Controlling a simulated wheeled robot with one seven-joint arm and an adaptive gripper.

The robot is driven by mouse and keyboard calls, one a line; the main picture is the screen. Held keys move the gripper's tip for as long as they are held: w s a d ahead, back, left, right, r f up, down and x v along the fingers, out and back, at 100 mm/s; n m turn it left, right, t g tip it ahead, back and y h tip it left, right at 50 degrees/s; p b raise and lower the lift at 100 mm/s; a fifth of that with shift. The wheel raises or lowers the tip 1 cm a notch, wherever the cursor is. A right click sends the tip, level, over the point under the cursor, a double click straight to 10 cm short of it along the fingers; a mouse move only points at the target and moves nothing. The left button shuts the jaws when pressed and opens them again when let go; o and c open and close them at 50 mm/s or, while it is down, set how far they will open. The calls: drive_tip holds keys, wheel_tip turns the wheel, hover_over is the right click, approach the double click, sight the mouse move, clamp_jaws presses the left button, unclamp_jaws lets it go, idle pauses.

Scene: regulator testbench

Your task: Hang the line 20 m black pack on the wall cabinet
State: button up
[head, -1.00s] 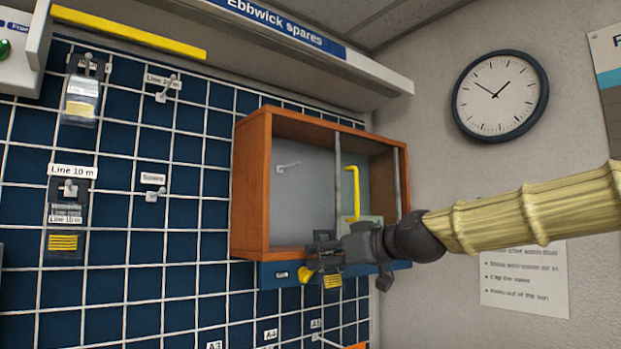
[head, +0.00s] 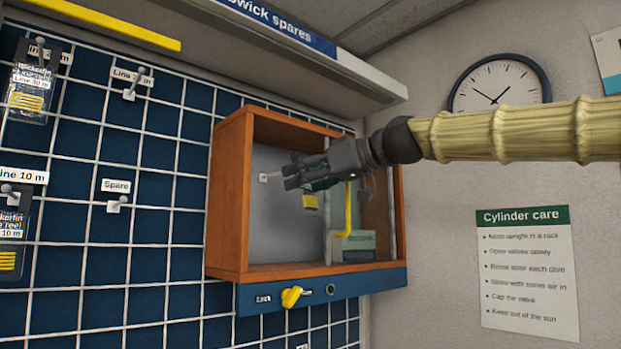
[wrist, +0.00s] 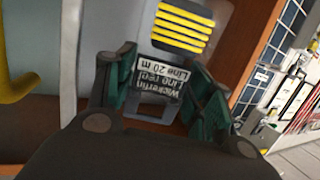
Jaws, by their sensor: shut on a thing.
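My gripper (head: 292,178) is shut on the line 20 m black pack (head: 310,201), near the pack's top. In the wrist view the gripper (wrist: 160,78) has a green finger on each side of the pack (wrist: 183,28). Its white label reads Line 20 m, upside down in that view, and yellow line shows beyond it. In the head view the gripper is at the opening of the wooden wall cabinet (head: 230,200). A small light hook (head: 265,177) on the cabinet's grey back is just left of the fingertips, partly hidden. I cannot tell the depth gap between pack and hook.
The cabinet's right part has an upright divider, a yellow handle (head: 349,212) and a grey-green box (head: 352,245). A yellow knob (head: 292,297) projects from the blue strip below. A gridded blue wall with other hooks and packs (head: 30,92) is at left.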

drive_tip(key=w+a+f+p, duration=0.1)
drive_tip(key=w+a+p, duration=0.1)
drive_tip(key=w+a, duration=0.3)
drive_tip(key=shift+w, duration=1.05)
idle(0.6)
drive_tip(key=shift+f, duration=0.15)
idle(0.5)
drive_tip(key=o, duration=1.1)
drive_tip(key=shift+o, duration=0.2)
